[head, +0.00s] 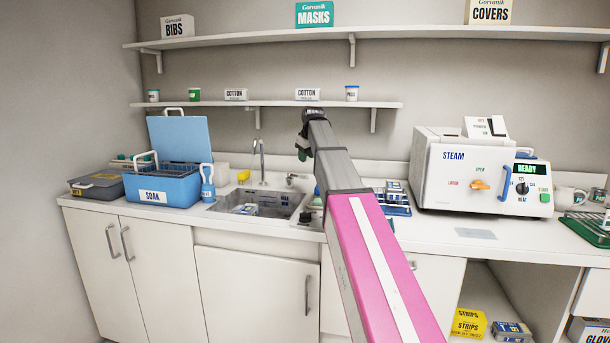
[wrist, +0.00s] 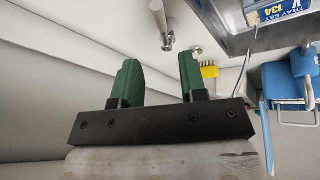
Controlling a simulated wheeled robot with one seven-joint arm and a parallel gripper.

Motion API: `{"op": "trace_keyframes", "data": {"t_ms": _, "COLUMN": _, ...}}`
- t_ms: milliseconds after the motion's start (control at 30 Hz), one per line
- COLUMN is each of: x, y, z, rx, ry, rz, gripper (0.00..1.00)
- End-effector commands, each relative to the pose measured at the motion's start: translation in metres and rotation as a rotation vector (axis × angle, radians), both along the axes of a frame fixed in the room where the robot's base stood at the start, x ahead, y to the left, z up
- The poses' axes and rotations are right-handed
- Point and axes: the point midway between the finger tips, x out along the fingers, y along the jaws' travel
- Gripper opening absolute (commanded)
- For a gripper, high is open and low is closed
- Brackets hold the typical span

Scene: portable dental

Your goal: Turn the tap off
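The chrome tap spout (head: 261,162) rises behind the sink (head: 238,207); I cannot tell whether water is running. A small chrome tap handle (head: 292,179) stands on the counter right of the spout. My gripper (head: 303,153) is in the air above and slightly right of the handle. In the wrist view my gripper (wrist: 160,62) has two green fingers set wide apart with nothing between them. The handle (wrist: 166,28) shows beyond the fingertips, above the gap, not touching them. The sink (wrist: 228,38) is at the upper right there.
The blue SOAK box (head: 163,190) with raised lid stands left of the sink. A yellow brush (head: 243,176) is behind the sink. The lower shelf (head: 270,104) with small boxes is close to my gripper. The STEAM unit (head: 465,180) stands on the right.

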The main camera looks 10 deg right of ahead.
Motion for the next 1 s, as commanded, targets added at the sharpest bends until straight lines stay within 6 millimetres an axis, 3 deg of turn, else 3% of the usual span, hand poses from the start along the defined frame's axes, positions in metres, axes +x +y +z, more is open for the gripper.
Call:
{"op": "trace_keyframes", "data": {"t_ms": 167, "x": 0.006, "y": 0.001, "z": -0.014, "rx": 0.0, "ry": 0.001, "rz": 0.0, "gripper": 0.39}}
{"op": "trace_keyframes", "data": {"t_ms": 633, "x": 0.038, "y": 0.006, "z": -0.082, "rx": 0.0, "ry": 0.001, "rz": 0.0, "gripper": 0.39}}
{"op": "trace_keyframes", "data": {"t_ms": 1000, "x": 0.045, "y": 0.007, "z": -0.097, "rx": 0.0, "ry": 0.0, "rz": 0.0, "gripper": 0.39}}
